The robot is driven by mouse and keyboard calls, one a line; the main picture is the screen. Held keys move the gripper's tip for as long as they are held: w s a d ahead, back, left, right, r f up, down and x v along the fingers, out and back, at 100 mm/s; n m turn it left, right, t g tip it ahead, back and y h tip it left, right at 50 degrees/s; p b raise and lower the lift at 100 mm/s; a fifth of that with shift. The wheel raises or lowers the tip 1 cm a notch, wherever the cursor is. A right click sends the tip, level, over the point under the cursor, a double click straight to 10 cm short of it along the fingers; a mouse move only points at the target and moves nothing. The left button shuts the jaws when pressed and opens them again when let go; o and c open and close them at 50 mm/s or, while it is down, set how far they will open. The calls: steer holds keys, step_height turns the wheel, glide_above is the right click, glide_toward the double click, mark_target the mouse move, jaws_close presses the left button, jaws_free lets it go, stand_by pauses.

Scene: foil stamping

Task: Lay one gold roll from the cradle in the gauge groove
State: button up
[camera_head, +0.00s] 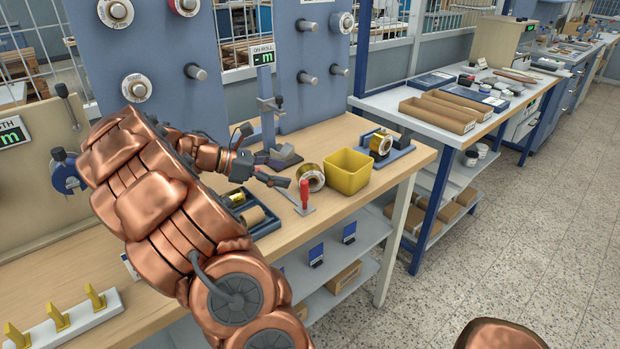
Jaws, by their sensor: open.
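My gripper (279,171) is open and empty above the wooden bench, with my arm reaching in from the left. A second gold roll (381,144) sits on a blue stand (399,152) at the bench's right end. A dark tray (268,227) below my gripper holds a small gold roll (236,197) and a tan roll (253,215). A grey block (285,156) lies behind the fingers. I cannot make out which part is the gauge groove.
A yellow bin (347,172) stands right of the near gold roll. A red-handled tool (304,196) stands in front. Blue panels with pegs back the bench. Bare bench lies along the front right.

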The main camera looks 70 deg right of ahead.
steer(key=x, duration=0.3)
steer(key=shift+s+d+r, duration=0.1)
steer(key=shift+d+r, duration=0.05)
steer(key=shift+d, duration=0.25)
steer(key=shift+s+d+f, duration=0.3)
steer(key=shift+s, duration=0.2)
steer(key=c, duration=1.4)
steer(key=w+a+r, duration=0.1)
steer(key=w+r, duration=0.1)
steer(key=r, duration=0.4)
steer(key=w+a+r, duration=0.2)
steer(key=r, duration=0.3)
steer(key=shift+c, duration=0.2)
steer(key=s+a, duration=0.6)
steer(key=s, duration=0.6)
steer(key=n+t+h+p, duration=0.4)
steer(key=n+h+p, duration=0.1)
steer(key=h, duration=0.1)
glide_above(298, 174)
steer(key=w+d, duration=0.2)
steer(key=d, duration=0.1)
step_height(298, 174, down, 6)
steer(key=shift+r, duration=0.2)
